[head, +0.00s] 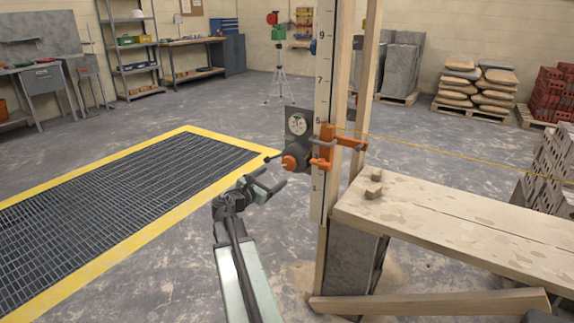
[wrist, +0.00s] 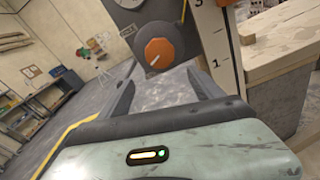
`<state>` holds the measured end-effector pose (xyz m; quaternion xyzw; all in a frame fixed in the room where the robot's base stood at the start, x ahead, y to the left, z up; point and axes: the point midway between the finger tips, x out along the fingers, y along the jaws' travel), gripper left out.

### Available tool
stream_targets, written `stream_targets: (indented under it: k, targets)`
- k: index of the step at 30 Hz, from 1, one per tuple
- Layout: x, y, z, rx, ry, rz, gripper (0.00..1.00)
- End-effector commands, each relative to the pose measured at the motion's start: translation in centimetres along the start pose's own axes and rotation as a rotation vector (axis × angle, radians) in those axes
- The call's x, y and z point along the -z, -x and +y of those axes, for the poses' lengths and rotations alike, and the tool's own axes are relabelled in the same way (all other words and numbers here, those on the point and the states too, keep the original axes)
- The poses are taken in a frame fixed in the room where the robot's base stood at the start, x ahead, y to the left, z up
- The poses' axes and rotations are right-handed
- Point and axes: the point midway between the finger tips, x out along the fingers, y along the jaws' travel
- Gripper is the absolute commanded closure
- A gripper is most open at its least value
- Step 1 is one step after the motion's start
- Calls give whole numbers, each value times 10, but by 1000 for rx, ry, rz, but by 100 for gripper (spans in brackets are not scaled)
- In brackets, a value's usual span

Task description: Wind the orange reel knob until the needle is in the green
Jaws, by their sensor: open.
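The orange reel knob (head: 290,162) sits on the front of a dark round reel clamped to the tall marked post. In the wrist view the knob (wrist: 158,53) has a white pointer mark slanting to the lower left. My gripper (head: 276,170) is open and empty, just in front of the knob. In the wrist view its fingers (wrist: 162,68) stand either side of the knob, apart from it. The round white dial (head: 297,124) is on a grey plate above the reel; its needle is too small to read. The wrist view cuts off most of the dial.
The numbered post (head: 323,70) and its orange clamp (head: 328,147) stand just right of the knob. A yellow line (head: 450,156) runs right from the clamp. A plank bench (head: 450,215) is at right. The yellow-edged floor grating (head: 110,190) at left is clear.

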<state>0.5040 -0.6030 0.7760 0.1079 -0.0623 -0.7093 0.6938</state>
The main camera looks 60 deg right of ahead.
Motion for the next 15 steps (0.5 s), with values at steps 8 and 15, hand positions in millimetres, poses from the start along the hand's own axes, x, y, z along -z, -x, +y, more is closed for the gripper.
stream_targets:
  k: [8, 15]
  targets:
    - [-20, -19, -5, -13, 135, -68, 24]
    - [-21, -49, -4, -11, 132, -67, 24]
